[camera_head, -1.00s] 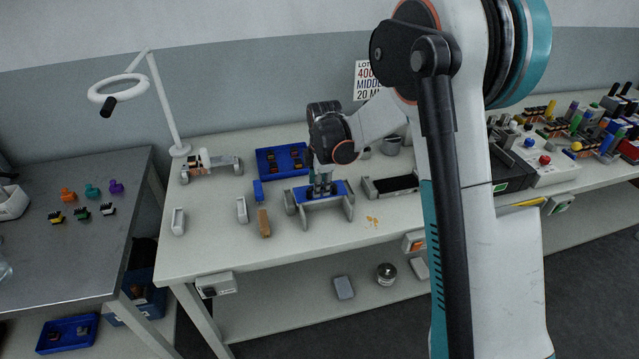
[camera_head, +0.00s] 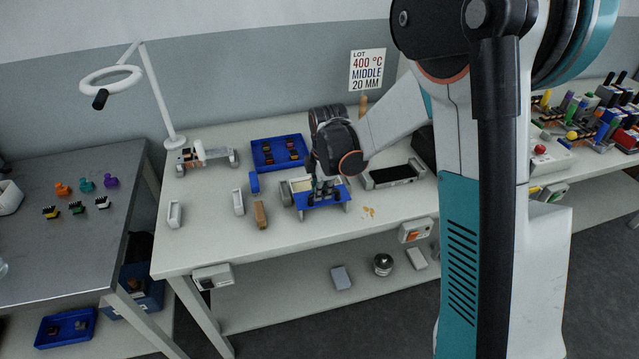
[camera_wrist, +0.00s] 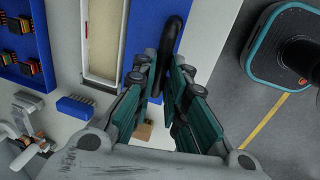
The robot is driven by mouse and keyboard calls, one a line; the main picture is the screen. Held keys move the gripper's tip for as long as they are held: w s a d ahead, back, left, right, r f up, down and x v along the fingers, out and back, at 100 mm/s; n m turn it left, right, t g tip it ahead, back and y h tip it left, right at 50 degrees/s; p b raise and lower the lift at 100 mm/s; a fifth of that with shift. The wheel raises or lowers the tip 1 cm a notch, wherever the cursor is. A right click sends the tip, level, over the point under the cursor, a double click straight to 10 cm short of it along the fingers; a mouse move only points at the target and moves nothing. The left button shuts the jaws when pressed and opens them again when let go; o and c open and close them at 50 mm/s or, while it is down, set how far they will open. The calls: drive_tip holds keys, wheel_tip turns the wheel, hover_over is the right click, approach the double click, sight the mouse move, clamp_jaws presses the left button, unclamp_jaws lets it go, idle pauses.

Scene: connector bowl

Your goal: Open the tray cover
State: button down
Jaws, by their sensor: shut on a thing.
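The tray stands on the white table, with grey end supports and a blue cover (camera_head: 327,200) at its front side. In the wrist view the blue cover (camera_wrist: 139,62) lies beside a pale frame with a beige inside (camera_wrist: 102,38). The beige part (camera_head: 302,184) also shows behind the cover in the head view. My gripper (camera_wrist: 166,68) is shut on the black curved handle (camera_wrist: 174,32) of the cover. In the head view my gripper (camera_head: 325,188) is over the tray and hides part of it; the handle's grip point is partly hidden by the fingers.
A blue bin with small connectors (camera_head: 279,152) stands behind the tray. A small blue block (camera_head: 254,182), a brown block (camera_head: 261,214) and pale brackets (camera_head: 238,202) are to its left. A dark flat tray (camera_head: 392,175) is at its right. The table front is mostly clear.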

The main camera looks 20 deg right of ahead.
drive_tip(key=c, duration=1.6)
unclamp_jaws()
wheel_tip(320, 180, up, 12)
drive_tip(key=s, duration=0.2)
drive_tip(key=shift+s+f, duration=0.1)
